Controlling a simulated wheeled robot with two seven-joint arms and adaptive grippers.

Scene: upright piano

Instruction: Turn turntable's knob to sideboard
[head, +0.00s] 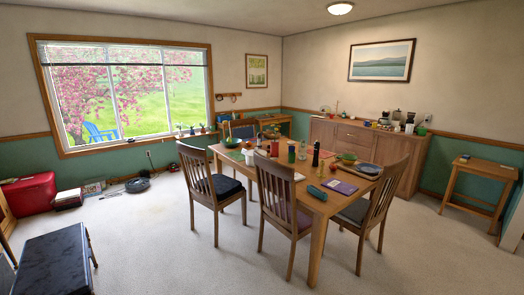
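The wooden sideboard (327,131) stands against the far right wall, behind the dining table, with several small items on its top. I cannot make out a turntable or its knob for certain in the head view. Neither of my grippers is in view.
The wooden dining table (317,204) with several chairs and many small objects fills the middle. A dark-topped bench (50,262) is at lower left, a red case (29,194) at the left wall, a side table (483,168) at right. Carpet in front is clear.

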